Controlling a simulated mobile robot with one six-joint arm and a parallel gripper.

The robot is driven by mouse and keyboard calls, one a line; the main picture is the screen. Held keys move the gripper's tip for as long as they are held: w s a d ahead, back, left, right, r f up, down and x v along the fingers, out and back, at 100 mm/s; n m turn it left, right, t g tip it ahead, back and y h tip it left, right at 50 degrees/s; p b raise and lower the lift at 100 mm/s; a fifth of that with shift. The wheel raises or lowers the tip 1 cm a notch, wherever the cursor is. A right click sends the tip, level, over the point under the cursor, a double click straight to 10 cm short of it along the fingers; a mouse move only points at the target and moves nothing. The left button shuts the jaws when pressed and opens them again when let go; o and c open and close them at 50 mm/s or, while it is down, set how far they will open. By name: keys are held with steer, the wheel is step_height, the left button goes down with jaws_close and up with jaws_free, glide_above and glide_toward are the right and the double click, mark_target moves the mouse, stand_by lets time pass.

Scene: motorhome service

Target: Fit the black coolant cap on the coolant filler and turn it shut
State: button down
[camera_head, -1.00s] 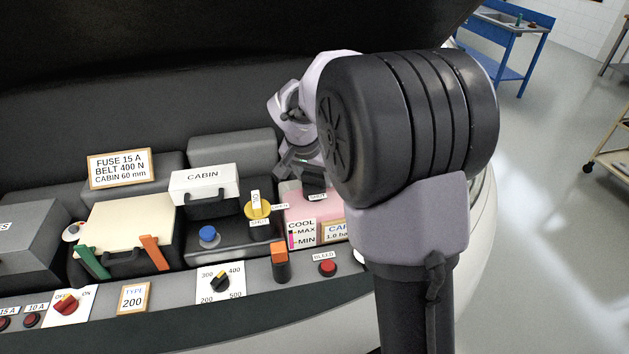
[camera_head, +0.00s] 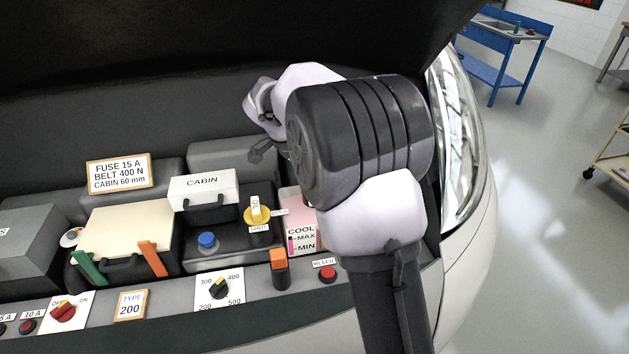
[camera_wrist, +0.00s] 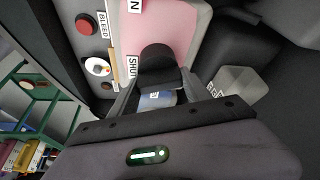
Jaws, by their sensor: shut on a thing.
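The pink coolant tank (camera_wrist: 170,25) lies under my gripper (camera_wrist: 158,82) in the wrist view; it also shows beside the COOL MAX/MIN label in the head view (camera_head: 296,212). My gripper is shut on a black rounded piece, which looks like the coolant cap (camera_wrist: 157,60). The cap is in front of the tank near a SHUT label (camera_wrist: 131,68). The filler neck is hidden, and I cannot tell whether the cap is seated on it. In the head view my own arm covers the cap and most of the gripper.
The red BLEED button (camera_head: 327,273) and an orange-topped black lever (camera_head: 279,268) are in front of the tank. A yellow cap (camera_head: 257,215) and a blue cap (camera_head: 207,241) are to its left. A pale grey block (camera_wrist: 240,88) is right of the gripper in the wrist view.

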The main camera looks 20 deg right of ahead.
steer(key=shift+c, duration=2.1)
jaws_free()
steer(key=w+p+v, duration=0.1)
steer(key=p+v, duration=0.6)
steer(key=v, duration=1)
steer(key=shift+s+r, duration=0.25)
steer(key=shift+s, duration=0.15)
steer(key=shift+f, duration=0.1)
